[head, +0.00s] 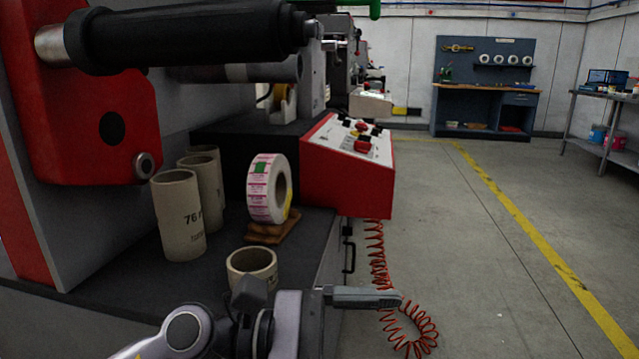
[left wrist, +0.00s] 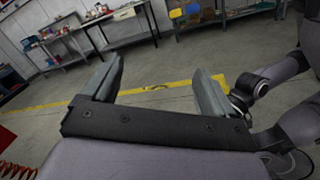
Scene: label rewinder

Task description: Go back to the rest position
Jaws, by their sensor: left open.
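My left gripper (head: 372,298) shows at the bottom centre of the head view, just past the front edge of the machine's dark shelf, with its fingers pointing right over the floor. In the left wrist view, the same gripper (left wrist: 158,70) has its two fingers wide apart with nothing between them. Only floor and distant benches show beyond the fingers. Links of my other arm show at the right of the left wrist view. My right gripper is not in view.
A label roll (head: 268,189) stands on a brown support on the dark shelf (head: 120,290). Cardboard cores (head: 179,215) stand left of it; a short core (head: 252,265) is close to my arm. A red control box (head: 345,170) and coiled red hose (head: 376,255) are nearby. Floor at right is clear.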

